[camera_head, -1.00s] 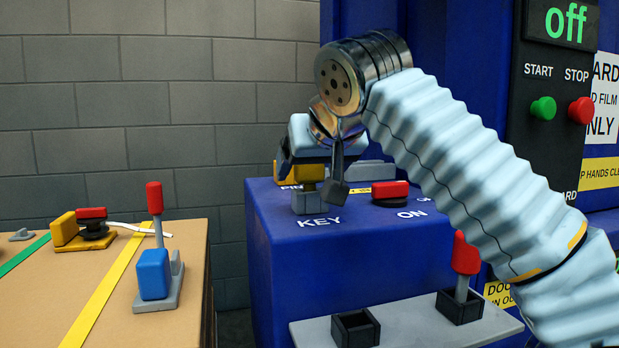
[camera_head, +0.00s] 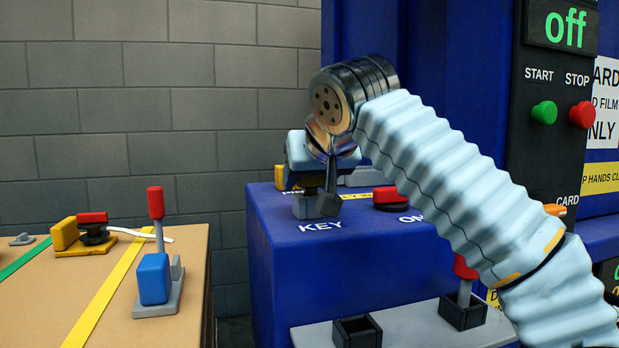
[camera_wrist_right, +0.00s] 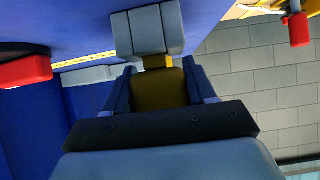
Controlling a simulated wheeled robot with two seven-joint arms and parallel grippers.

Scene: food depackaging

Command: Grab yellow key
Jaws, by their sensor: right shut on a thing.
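The yellow key (camera_wrist_right: 165,86) shows in the right wrist view between the two fingers of my right gripper (camera_wrist_right: 162,92). The gripper is shut on it. The key's far end meets a grey block (camera_wrist_right: 147,31), and I cannot tell whether it is still seated there. In the head view my right gripper (camera_head: 319,190) points down at the grey block (camera_head: 306,208) behind the KEY label on the blue machine (camera_head: 290,270). The key is hidden there by the gripper. My left gripper is not in view.
A red switch (camera_head: 390,196) stands just right of the gripper. A grey shelf (camera_head: 405,325) with black sockets juts out below. At left, a tan table (camera_head: 50,300) holds a blue-and-red lever (camera_head: 153,277) and a yellow-and-red switch (camera_head: 65,235). A grey brick wall is behind.

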